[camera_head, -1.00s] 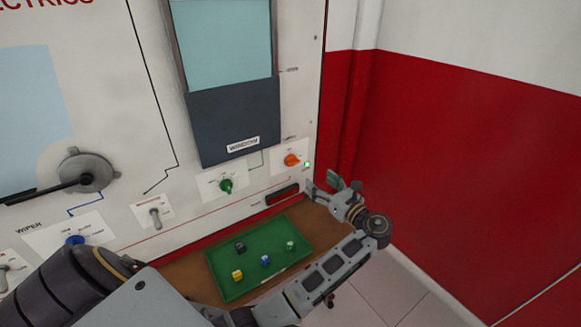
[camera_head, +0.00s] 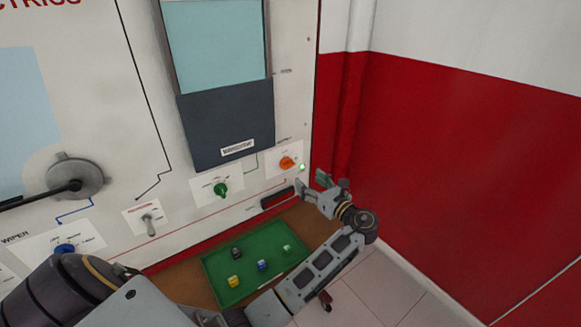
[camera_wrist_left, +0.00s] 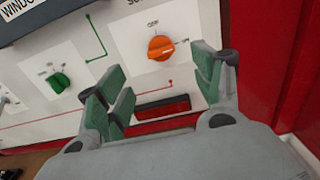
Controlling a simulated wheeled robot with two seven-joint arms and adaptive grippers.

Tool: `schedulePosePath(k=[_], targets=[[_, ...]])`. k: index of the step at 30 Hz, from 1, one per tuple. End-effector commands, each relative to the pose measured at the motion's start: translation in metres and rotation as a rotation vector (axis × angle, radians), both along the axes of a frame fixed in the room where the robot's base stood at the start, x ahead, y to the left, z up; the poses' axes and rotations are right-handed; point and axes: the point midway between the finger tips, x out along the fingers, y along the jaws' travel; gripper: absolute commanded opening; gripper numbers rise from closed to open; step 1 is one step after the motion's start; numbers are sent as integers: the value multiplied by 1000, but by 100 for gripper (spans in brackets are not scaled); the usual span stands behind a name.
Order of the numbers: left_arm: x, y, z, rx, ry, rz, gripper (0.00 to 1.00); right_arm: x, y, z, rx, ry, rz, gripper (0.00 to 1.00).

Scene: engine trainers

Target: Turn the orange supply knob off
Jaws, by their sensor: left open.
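My left gripper (camera_head: 321,183) is open and empty, below and right of the knob in the head view. In the wrist view the knob appears beyond the gap between the green-padded fingers (camera_wrist_left: 163,84), apart from them. My right gripper is not in view.
A green knob (camera_head: 221,189) sits left of the orange one. A dark slot with a red insert (camera_wrist_left: 162,108) is below. A green tray (camera_head: 216,265) with several small coloured blocks lies on the brown shelf. A red wall (camera_head: 450,160) stands at the right.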

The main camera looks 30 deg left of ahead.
Motion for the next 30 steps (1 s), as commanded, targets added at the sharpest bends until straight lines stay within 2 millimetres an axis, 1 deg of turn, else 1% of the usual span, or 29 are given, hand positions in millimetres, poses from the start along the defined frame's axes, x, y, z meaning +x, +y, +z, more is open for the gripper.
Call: schedulePosePath(k=[1, 21, 25, 30], targets=[[2, 7, 0, 2, -1, 2, 67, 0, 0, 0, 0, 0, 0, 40], [36, 87, 1, 1, 0, 1, 67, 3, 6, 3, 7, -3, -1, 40], [40, 98, 0, 1, 1, 1, 67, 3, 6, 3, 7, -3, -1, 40], [43, 104, 0, 1, 1, 0, 67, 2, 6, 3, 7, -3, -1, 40]])
